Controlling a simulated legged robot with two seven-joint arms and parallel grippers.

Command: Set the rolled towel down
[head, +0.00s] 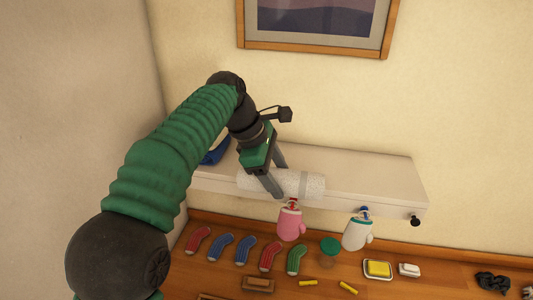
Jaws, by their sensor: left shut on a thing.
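The rolled towel (312,186) is white and lies lengthwise at the front of the white wall shelf (375,175). My left gripper (277,182) is shut on the towel's left half, reaching down on it from above. The towel overlaps the shelf's front edge in this view; I cannot tell whether it touches the shelf top or hangs just above it. The fingers hide part of the towel. My right gripper is not in view.
A blue item (215,153) sits at the shelf's left end, partly behind my arm. A pink mitt (290,224) and a white mitt (357,234) hang below the shelf. Socks (245,250) and small items lie on the wooden surface below. The shelf's right half is clear.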

